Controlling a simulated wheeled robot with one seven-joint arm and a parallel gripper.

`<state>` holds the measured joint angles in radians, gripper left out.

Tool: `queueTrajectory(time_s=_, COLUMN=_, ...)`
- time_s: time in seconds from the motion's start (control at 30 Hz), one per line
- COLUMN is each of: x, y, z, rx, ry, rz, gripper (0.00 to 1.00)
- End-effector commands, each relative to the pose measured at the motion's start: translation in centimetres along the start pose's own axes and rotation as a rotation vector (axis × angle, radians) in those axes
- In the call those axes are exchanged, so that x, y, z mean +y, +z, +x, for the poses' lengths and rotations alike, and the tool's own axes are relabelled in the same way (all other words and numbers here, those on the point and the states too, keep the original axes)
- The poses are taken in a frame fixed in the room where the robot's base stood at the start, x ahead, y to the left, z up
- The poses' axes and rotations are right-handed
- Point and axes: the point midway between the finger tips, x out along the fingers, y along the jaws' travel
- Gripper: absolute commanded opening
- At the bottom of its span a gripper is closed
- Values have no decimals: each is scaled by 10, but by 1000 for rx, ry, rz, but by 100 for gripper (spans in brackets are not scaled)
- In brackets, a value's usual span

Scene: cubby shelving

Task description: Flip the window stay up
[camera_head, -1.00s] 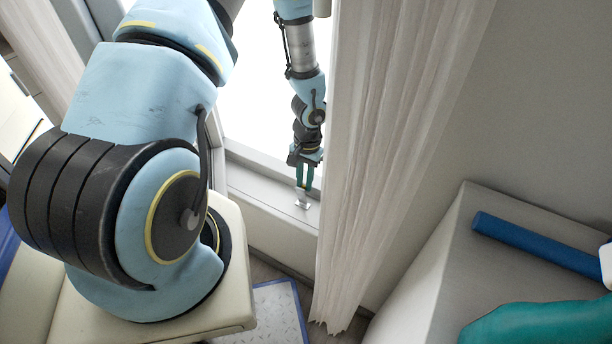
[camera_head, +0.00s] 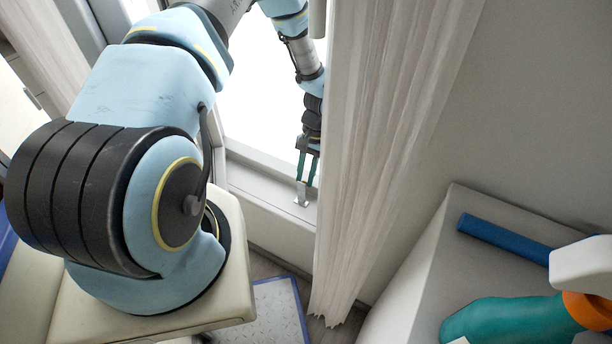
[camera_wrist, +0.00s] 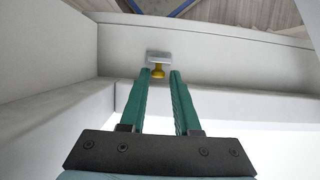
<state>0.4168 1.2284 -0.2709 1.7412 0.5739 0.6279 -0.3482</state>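The window stay (camera_head: 301,201) is a small silver metal fitting on the white window sill, in the middle of the head view. In the wrist view the stay (camera_wrist: 159,56) shows as a grey plate on the sill with a short yellow part (camera_wrist: 158,71) standing from it. My gripper (camera_head: 306,184) points down at the stay with its two green fingers apart. In the wrist view the fingertips of my gripper (camera_wrist: 160,74) sit either side of the yellow part, with a visible gap. Whether a fingertip touches the stay cannot be told.
A white curtain (camera_head: 385,130) hangs close to the right of my gripper. The window frame (camera_head: 250,165) and bright pane lie behind it. At the right, a grey-white surface (camera_head: 430,275) holds a blue bar (camera_head: 505,240) and a teal object (camera_head: 510,320).

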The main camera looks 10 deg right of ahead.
Motion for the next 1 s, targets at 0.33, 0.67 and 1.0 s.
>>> queueTrajectory(time_s=0.33, x=2, y=0, z=0, rx=1, ry=2, rz=1, gripper=51)
queueTrajectory(time_s=0.67, x=1, y=-1, z=-30, rx=5, ry=1, rz=0, gripper=51)
queueTrajectory(time_s=1.0, x=1, y=-1, z=-92, rx=4, ry=2, rz=1, gripper=51)
